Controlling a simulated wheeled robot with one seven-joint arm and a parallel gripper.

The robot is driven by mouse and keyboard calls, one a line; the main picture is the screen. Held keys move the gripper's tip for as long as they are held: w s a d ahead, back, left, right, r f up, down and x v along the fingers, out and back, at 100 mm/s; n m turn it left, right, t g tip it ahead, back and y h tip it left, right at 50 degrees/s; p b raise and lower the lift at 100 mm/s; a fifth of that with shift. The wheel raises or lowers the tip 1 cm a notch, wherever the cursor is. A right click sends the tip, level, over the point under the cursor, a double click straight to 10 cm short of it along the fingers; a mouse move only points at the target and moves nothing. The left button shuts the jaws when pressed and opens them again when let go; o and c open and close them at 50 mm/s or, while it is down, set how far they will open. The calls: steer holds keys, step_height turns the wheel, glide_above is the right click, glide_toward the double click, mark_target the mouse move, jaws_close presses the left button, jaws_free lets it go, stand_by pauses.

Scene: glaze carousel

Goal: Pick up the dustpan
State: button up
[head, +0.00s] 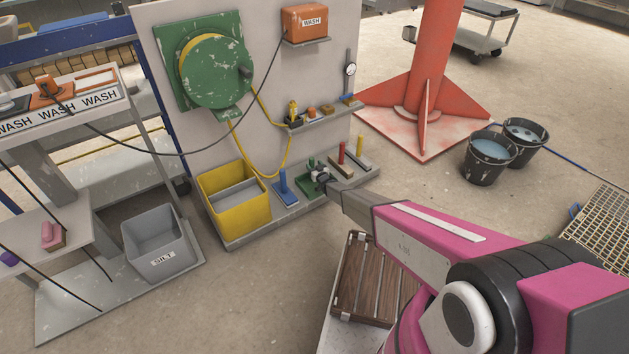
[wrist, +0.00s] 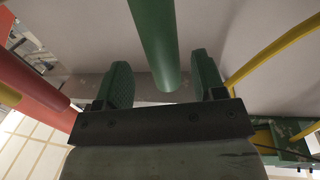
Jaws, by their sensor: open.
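A green upright handle (wrist: 155,40), which I take to be the dustpan's, hangs into the wrist view between my gripper's two fingers. In the head view the green piece (head: 309,164) is on the low shelf, partly hidden behind my gripper (head: 321,178). My gripper (wrist: 162,84) is open, with one green-padded finger on each side of the handle. A gap shows on both sides, and I cannot tell whether either pad touches it. The dustpan's pan is not clearly visible.
A blue-handled tool (head: 282,184) stands left of my gripper, and red (head: 341,153) and yellow (head: 360,146) handles stand to its right. A yellow bin (head: 236,220) is farther left. A yellow hose (head: 262,172) hangs close by. A small shelf (head: 325,118) juts out above.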

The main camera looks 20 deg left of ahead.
mark_target(310, 161)
steer(key=x, duration=0.4)
steer(key=shift+w+a+r, duration=0.1)
steer(key=shift+a+r, duration=0.05)
steer(key=shift+a, duration=0.15)
jaws_close()
steer(key=shift+r, duration=0.1)
